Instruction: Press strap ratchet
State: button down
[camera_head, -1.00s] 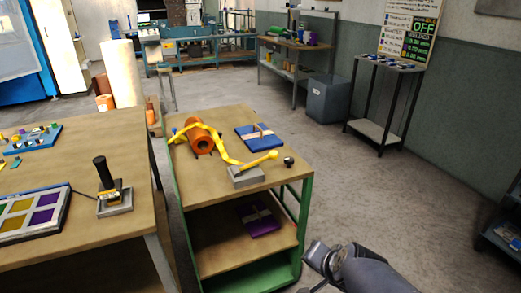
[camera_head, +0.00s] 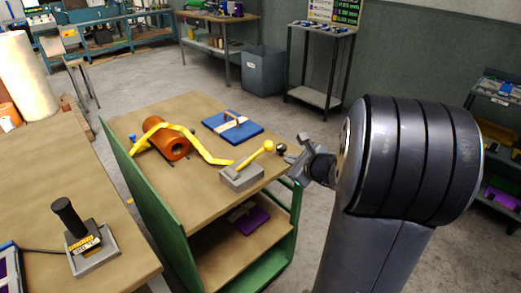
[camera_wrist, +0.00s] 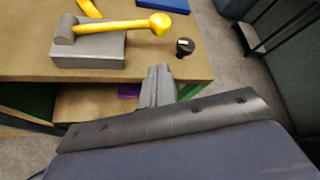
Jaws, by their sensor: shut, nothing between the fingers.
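The strap ratchet is a grey block (camera_head: 241,178) with a yellow lever handle (camera_head: 256,157) that ends in a round knob, on the right front part of the green cart's top. A yellow strap (camera_head: 205,147) runs from it over an orange roll (camera_head: 167,141). In the wrist view the grey block (camera_wrist: 88,48) is at the upper left, and its yellow lever (camera_wrist: 125,25) points right with a slight upward tilt. My gripper (camera_head: 294,150) is just off the cart's right edge, apart from the lever. In the wrist view my gripper (camera_wrist: 160,72) is shut and empty, below the knob.
A small black knob (camera_wrist: 185,46) stands on the cart top, close to my gripper. A blue plate (camera_head: 233,126) lies behind the ratchet. A purple plate (camera_head: 250,218) is on the shelf below. A workbench with a black-handled device (camera_head: 84,238) is at the left.

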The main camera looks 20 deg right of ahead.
jog(key=shift+w+d+r+m, duration=0.15)
jog(key=shift+w+d+m, duration=0.05)
jog(key=shift+w+m, duration=0.1)
jog(key=x, duration=1)
jog(key=shift+d+b, duration=0.1)
jog(key=shift+b, duration=0.25)
